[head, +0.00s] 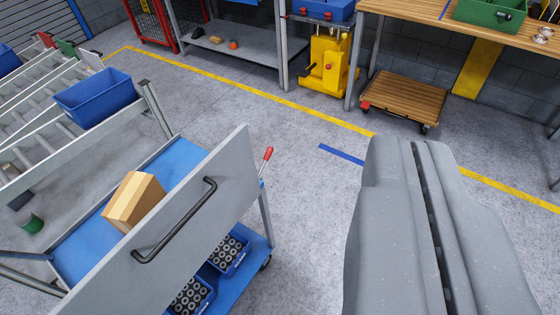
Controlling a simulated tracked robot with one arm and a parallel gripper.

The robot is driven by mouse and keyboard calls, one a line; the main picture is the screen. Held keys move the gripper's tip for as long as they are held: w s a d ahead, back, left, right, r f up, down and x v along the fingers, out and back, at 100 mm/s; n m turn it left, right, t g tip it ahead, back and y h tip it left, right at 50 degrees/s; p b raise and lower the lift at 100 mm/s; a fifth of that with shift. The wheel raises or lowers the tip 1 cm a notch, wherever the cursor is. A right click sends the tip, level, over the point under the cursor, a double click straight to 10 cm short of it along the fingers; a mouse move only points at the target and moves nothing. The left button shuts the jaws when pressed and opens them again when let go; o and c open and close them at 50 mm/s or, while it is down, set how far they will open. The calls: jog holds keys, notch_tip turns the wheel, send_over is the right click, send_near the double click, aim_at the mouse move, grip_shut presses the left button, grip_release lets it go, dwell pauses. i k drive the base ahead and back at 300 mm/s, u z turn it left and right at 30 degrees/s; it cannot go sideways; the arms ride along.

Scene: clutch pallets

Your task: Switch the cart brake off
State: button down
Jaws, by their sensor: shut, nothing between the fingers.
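The cart (190,215) stands at the lower left, with blue shelves and a grey side panel carrying a black bar handle (178,222). A short lever with a red grip (267,154), which looks like the brake lever, stands up at the cart's right end, tilted slightly right. Its lower part is partly hidden behind the panel edge. My gripper (412,145) is a large grey shape at the lower right, its two fingers shut together with only a dark slit between them. It is empty and appears to the right of the lever, apart from it.
A cardboard box (134,200) sits on the cart's top shelf; blue bins of dark round parts (230,252) sit below. A roller rack with a blue bin (95,97) is at left. A yellow pallet truck (326,62) and wooden dolly (403,98) stand behind. Grey floor between is clear.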

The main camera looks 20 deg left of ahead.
aim_at(268, 152)
jog(key=u, duration=0.1)
jog(key=i, duration=0.95)
jog(key=z, duration=0.1)
